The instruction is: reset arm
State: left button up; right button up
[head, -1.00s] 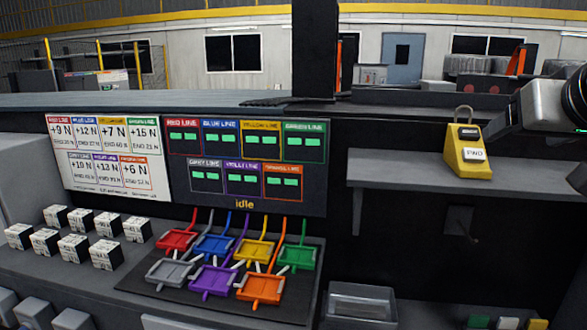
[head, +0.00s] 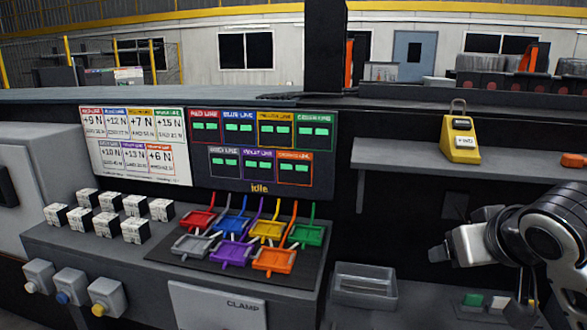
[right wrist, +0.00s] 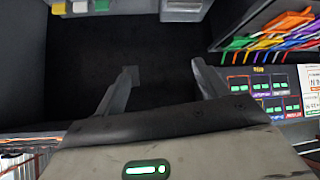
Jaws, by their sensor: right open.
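My right gripper (head: 445,250) is at the lower right of the head view, in front of the bench and below the shelf (head: 400,155). In the right wrist view its two fingers (right wrist: 167,80) are apart with nothing between them, and a dark surface lies beyond. My right arm comes in from the right edge. My left gripper is not in view.
Coloured trays (head: 270,260) lie on a dark mat below a display board (head: 262,155) reading "idle". Several small black-and-white boxes (head: 135,230) stand to their left. A yellow padlock-shaped device (head: 461,140) stands on the shelf. A clear bin (head: 363,290) sits below.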

jog(key=s+a+f+n+g+y, duration=0.1)
jog(key=s+a+f+g, duration=0.15)
jog(key=s+f, duration=0.45)
jog(key=s+a+f+g, duration=0.1)
jog(key=s+a+f, duration=0.25)
jog(key=f, duration=0.75)
jog(key=s+f+g, duration=0.3)
jog(key=s+f, duration=0.6)
jog(key=s, duration=0.5)
jog(key=w+a+f+t+y, duration=0.1)
jog(key=w+a+f+t, duration=0.1)
jog(key=w+f+t, duration=0.1)
jog(key=w+a+f+n+t+y, duration=0.1)
jog(key=w+a+f+t, duration=0.1)
jog(key=f, duration=0.4)
jog(key=shift+w+a+f+t, duration=0.35)
jog(key=shift+w+t, duration=0.3)
jog(key=shift+t, duration=0.4)
